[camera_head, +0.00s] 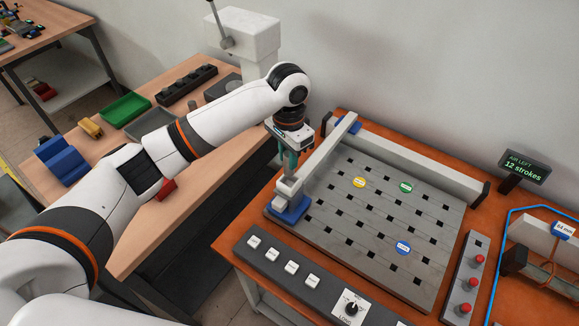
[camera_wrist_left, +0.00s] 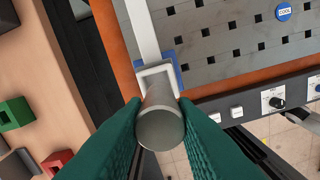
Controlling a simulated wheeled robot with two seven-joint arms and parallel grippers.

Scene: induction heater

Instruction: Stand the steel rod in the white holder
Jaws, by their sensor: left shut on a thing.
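The steel rod (camera_wrist_left: 160,122) is a grey cylinder, seen nearly end-on in the left wrist view between the green fingers of my left gripper (camera_wrist_left: 158,130). In the head view, my left gripper (camera_head: 288,160) points down over the near left corner of the slotted plate, shut on the rod. The white holder (camera_wrist_left: 154,72) is a squarish piece above a blue base (camera_wrist_left: 170,58); in the head view the blue base (camera_head: 289,210) sits at the plate's corner. The rod's far end overlaps the holder, and I cannot tell whether it is inside. My right gripper is not in view.
The grey slotted plate (camera_head: 385,235) carries yellow, green and blue round labels. A long pale bar (camera_head: 330,145) runs beside the gripper. A button panel with a knob (camera_head: 351,307) lies in front. A wooden bench (camera_head: 215,200) with trays stands left.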

